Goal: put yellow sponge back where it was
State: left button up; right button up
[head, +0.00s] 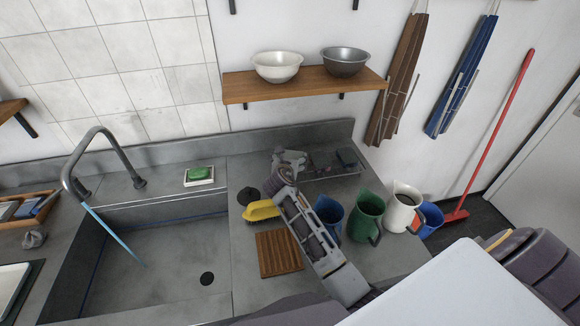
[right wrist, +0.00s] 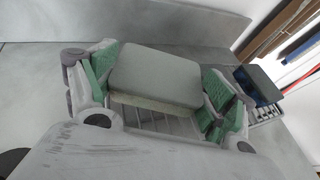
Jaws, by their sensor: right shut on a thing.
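My right gripper (head: 287,160) is over the back of the counter, right of the sink. In the right wrist view, the gripper (right wrist: 160,95) is shut on a flat sponge-like pad (right wrist: 156,74) with a grey top and a pale, cream-yellow lower edge. The pad lies between the green finger pads. Slats of a rack (right wrist: 265,92) show below and to the right of it; I cannot tell whether the pad touches them. In the head view, the rack (head: 322,172) is partly hidden by my arm. My left gripper is not in view.
A yellow object (head: 262,211) and a wooden slatted board (head: 278,254) lie near my right arm. A green sponge (head: 199,174) sits on a dish behind the sink (head: 160,262). Several jugs, including a green one (head: 366,216), crowd the right. A shelf (head: 303,86) with bowls hangs above.

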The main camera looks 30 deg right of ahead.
jog(key=shift+f, duration=1.9)
jog(key=o, duration=0.7)
jog(key=shift+o, duration=0.2)
jog(key=shift+s, duration=0.1)
jog(key=v, duration=1.2)
